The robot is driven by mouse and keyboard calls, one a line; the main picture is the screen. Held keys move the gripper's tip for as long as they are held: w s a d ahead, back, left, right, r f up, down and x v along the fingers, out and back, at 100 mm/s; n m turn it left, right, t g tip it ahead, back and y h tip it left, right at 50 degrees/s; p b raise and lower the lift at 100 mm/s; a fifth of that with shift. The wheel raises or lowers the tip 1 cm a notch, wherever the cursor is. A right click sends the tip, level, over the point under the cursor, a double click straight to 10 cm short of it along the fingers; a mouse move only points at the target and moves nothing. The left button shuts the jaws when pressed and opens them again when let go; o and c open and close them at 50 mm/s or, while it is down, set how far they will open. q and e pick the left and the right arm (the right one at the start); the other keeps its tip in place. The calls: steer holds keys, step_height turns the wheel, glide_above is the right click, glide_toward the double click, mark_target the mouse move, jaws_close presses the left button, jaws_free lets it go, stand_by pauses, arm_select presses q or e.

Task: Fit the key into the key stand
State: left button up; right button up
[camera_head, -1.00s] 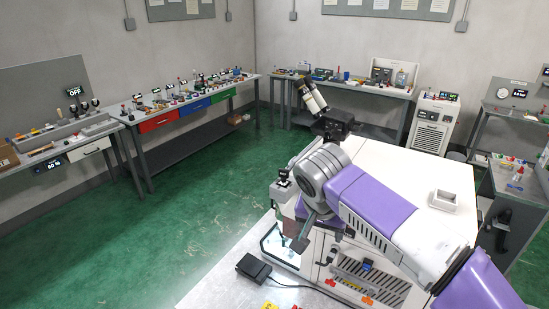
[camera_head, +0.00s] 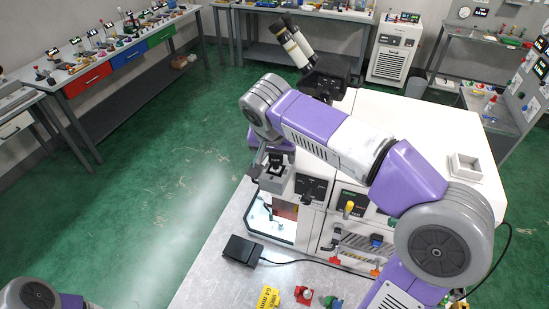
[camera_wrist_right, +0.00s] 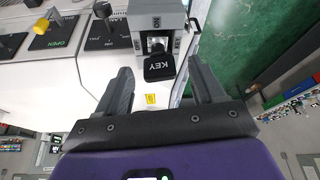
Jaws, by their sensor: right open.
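The key shows as a black tag lettered KEY (camera_wrist_right: 158,66) in the right wrist view. It sticks out of the front of a grey block (camera_wrist_right: 176,22) with a bright recess; how deep its shaft sits is hidden. I cannot tell whether this block is the key stand. It appears to be the grey block (camera_head: 277,183) at the machine's left corner in the head view. My right gripper (camera_wrist_right: 160,80) is open, with the tag ahead between its fingers and apart from them. In the head view, the right gripper (camera_head: 260,162) is partly hidden beside the block. My left gripper is out of view.
Beside the block are dark panels with a yellow knob (camera_wrist_right: 41,27). A white machine (camera_head: 410,125) with a microscope (camera_head: 297,45) fills the middle. A black pedal (camera_head: 243,250), a yellow tag (camera_head: 266,298) and a red part (camera_head: 303,296) lie on the metal table (camera_head: 205,275).

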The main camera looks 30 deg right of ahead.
steer(key=shift+x, duration=1.4)
steer(key=c, duration=1.1)
steer(key=shift+r, duration=0.15)
step_height(320, 180, up, 10)
steer(key=shift+f+p, duration=0.15)
steer(key=shift+p, duration=0.6)
